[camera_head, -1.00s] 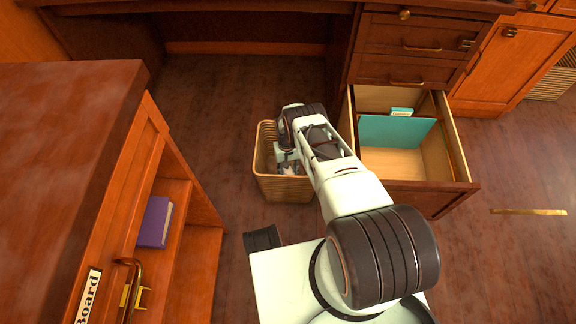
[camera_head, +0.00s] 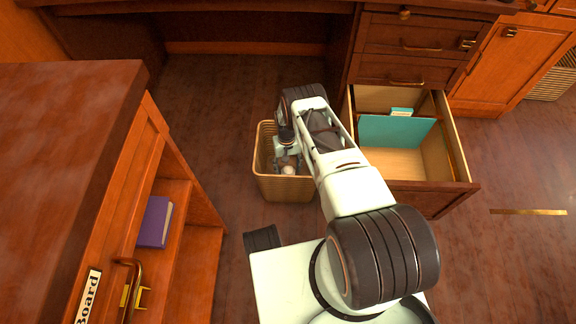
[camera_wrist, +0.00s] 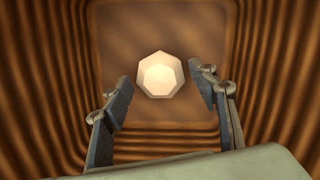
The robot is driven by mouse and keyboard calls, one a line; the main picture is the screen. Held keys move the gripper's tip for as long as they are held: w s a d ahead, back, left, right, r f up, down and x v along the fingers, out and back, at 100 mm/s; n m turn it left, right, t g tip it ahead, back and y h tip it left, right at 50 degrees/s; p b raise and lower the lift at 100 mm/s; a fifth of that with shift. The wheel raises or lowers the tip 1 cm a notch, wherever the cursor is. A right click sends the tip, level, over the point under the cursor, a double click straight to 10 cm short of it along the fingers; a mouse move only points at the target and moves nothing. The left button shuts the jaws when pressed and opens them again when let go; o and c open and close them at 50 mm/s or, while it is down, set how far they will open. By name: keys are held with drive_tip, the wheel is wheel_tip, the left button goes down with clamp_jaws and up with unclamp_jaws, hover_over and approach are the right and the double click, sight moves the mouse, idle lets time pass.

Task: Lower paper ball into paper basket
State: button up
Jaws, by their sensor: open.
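The paper ball (camera_wrist: 160,75) is pale and faceted. In the wrist view it shows inside the paper basket, beyond my fingertips and apart from them. In the head view the ball (camera_head: 289,170) is a small pale shape in the basket's opening. The paper basket (camera_head: 284,188) is tan, ribbed and upright on the floor; its ribbed walls (camera_wrist: 50,60) surround the wrist view. My gripper (camera_wrist: 160,90) is open and empty, with a finger on either side of the ball in the picture. In the head view my arm hides the basket's right rim.
An open drawer (camera_head: 464,150) with a teal folder (camera_head: 390,132) stands close to the right of the basket. A wooden cabinet (camera_head: 100,110) with a purple book (camera_head: 155,222) is at the left. Floor between cabinet and basket is clear.

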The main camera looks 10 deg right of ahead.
drive_tip(key=r, duration=0.3)
drive_tip(key=w+r, duration=0.1)
drive_tip(key=r, duration=0.4)
drive_tip(key=shift+w+r, duration=0.15)
drive_tip(key=shift+r, duration=0.2)
